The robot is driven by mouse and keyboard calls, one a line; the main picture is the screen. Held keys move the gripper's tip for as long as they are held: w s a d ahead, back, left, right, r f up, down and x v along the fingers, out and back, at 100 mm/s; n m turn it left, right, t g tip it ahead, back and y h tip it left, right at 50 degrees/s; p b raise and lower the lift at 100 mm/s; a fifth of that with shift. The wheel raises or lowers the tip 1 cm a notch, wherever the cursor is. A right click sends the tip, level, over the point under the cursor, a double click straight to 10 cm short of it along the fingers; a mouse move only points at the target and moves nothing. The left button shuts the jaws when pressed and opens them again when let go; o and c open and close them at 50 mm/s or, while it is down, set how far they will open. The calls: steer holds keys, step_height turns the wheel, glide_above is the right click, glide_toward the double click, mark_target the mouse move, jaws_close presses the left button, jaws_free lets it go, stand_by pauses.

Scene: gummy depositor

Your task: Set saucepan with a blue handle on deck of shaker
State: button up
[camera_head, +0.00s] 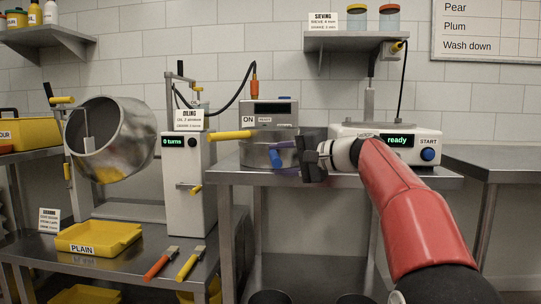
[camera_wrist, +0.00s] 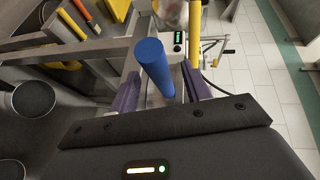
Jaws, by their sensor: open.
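The blue handle (camera_head: 276,158) sticks out toward me from a grey metal pan body (camera_head: 255,154) in front of the ON unit (camera_head: 270,114). My gripper (camera_head: 290,155) is open at this handle, with dark jaws and purple fingers. In the wrist view the blue handle (camera_wrist: 155,68) shows between the purple fingers (camera_wrist: 160,90), with no clear grip on it. My gripper hides part of the pan's right side. The shaker (camera_head: 385,146) is the white unit to the right, with a "ready" display and a blue START knob. My arm covers part of its front and deck.
A yellow handle (camera_head: 232,135) juts left close above the blue one. The steel table (camera_head: 235,175) carries both units. At left are a tilted metal drum (camera_head: 115,140), a yellow tray (camera_head: 98,238) and two tools (camera_head: 175,263). A shelf (camera_head: 350,41) hangs above the shaker.

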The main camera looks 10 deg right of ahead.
steer(key=shift+w+a, duration=0.2)
steer(key=shift+a, duration=0.1)
steer(key=shift+c, duration=0.5)
